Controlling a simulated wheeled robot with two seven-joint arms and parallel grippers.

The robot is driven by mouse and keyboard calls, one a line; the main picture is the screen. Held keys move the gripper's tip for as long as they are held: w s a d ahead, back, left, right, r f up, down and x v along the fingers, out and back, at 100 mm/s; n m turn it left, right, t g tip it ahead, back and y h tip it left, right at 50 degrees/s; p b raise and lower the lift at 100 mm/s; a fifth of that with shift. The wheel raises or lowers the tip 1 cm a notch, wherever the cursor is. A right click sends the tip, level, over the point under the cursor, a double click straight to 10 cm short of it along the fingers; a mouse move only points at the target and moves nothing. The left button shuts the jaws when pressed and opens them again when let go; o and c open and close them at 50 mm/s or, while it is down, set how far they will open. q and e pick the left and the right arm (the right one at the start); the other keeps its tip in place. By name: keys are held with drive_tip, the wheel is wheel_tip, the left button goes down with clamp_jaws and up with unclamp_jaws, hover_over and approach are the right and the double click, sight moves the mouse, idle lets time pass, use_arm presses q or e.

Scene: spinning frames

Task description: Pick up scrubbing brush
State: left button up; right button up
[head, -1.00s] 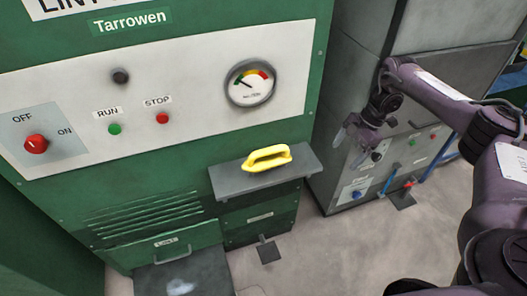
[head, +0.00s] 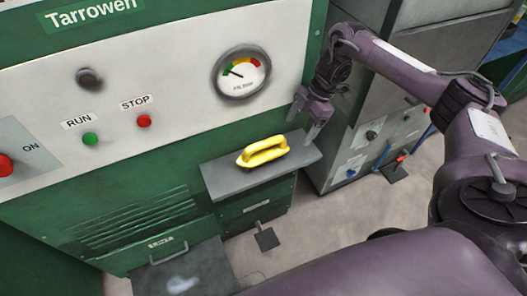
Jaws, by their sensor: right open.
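The scrubbing brush (head: 263,152) is yellow with a loop handle on top. It sits on a small grey shelf (head: 225,184) that juts from the green machine. My right gripper (head: 302,122) points down above the right end of the shelf, to the right of the brush and apart from it. Its fingers are spread and nothing shows between them. My left gripper is not in the head view.
The green machine's panel holds a round gauge (head: 241,73), a red stop button (head: 144,121) and a green run button (head: 90,139). A grey cabinet (head: 345,150) stands to the right. A pedal (head: 266,238) is on the floor below the shelf.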

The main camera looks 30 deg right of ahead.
sight(265, 143)
drive_tip(key=a, duration=0.5)
drive_tip(key=a+p, duration=0.1)
drive_tip(key=a, duration=0.2)
drive_tip(key=shift+w+a, duration=0.15)
drive_tip(key=shift+w, duration=0.1)
drive_tip(key=shift+w+a, duration=0.1)
drive_tip(key=shift+a, duration=0.35)
drive_tip(key=shift+a+x, duration=0.25)
drive_tip(key=shift+x, duration=1.1)
drive_tip(key=shift+a+x, duration=0.2)
drive_tip(key=shift+x, duration=1.2)
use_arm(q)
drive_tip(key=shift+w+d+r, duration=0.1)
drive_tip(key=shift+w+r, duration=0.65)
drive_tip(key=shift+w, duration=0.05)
use_arm(e)
drive_tip(key=shift+r, duration=0.25)
drive_tip(key=c, duration=1.1)
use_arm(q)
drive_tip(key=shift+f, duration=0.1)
